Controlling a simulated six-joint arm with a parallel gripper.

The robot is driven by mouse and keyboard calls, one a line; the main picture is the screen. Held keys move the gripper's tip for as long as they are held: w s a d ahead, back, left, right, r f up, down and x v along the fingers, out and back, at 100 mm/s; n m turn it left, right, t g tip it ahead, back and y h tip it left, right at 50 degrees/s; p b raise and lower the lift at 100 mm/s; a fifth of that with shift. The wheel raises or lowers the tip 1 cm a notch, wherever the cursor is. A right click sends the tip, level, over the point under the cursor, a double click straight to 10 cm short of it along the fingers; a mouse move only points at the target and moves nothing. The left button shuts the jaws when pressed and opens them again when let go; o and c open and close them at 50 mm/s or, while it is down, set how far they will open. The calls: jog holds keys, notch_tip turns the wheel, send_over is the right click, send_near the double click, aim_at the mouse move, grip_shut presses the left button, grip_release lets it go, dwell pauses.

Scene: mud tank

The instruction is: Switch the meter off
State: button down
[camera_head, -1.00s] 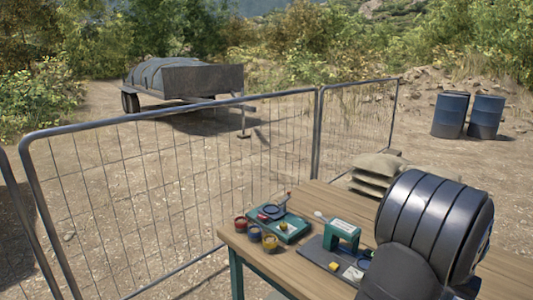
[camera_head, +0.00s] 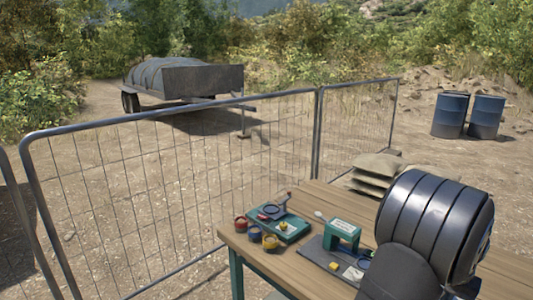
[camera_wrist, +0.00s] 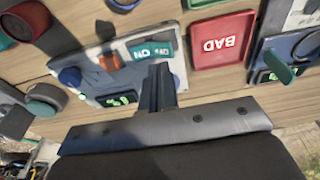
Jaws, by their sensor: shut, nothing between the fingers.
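The meter (camera_wrist: 130,80) is a pale grey panel in the wrist view. It has a green switch (camera_wrist: 150,51) lettered ON, a lit display (camera_wrist: 118,98) with green digits, a blue knob (camera_wrist: 70,76) and an orange part (camera_wrist: 110,62). My gripper (camera_wrist: 161,70) is shut and empty, its fingertips over the panel's edge just below the switch. I cannot tell whether they touch it. The fingers hide part of the panel. In the camera_head view my dark arm hides the gripper and the meter.
A red tray (camera_wrist: 222,40) lettered BAD lies right of the meter. Another device (camera_wrist: 285,60) with a green lever and lit display is farther right. On the wooden table (camera_head: 262,258) stand a teal tray (camera_head: 295,229), small pots (camera_head: 255,234) and a green stand (camera_head: 345,228). A mesh fence (camera_head: 180,180) runs behind.

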jog(key=shift+f, duration=1.55)
dwell(0.4)
jog(key=shift+r, duration=3.55)
jog(key=shift+f, duration=3.55)
notch_tip(320, 180, up, 9)
